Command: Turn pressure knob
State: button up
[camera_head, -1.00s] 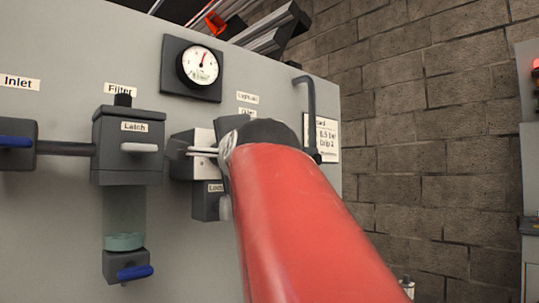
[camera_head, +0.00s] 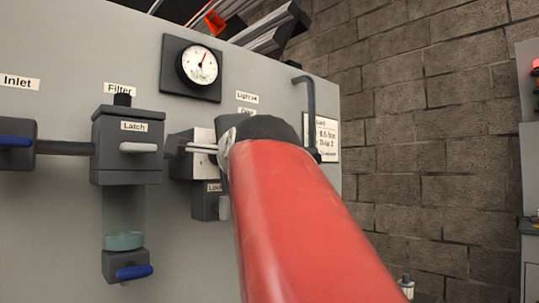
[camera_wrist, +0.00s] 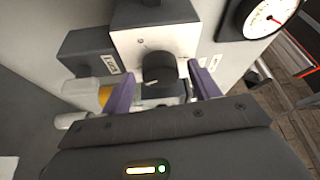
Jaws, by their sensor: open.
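The dark pressure knob (camera_wrist: 160,68) shows in the wrist view, on the pale face of a regulator block (camera_wrist: 150,42). My gripper (camera_wrist: 163,83) is open, its two purple fingers on either side of the knob's lower part; I cannot tell whether they touch it.
Left of the regulator is the filter block (camera_head: 128,130) with a white latch handle and a bowl below. A blue inlet handle (camera_head: 15,141) is at far left. A lock block (camera_head: 206,204) sits below the regulator. A bent dark pipe (camera_head: 311,110) is to the right.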

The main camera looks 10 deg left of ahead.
jog(key=b+v, duration=0.5)
jog(key=v, duration=0.2)
jog(key=shift+s+d, duration=0.15)
jog(key=shift+s, duration=0.25)
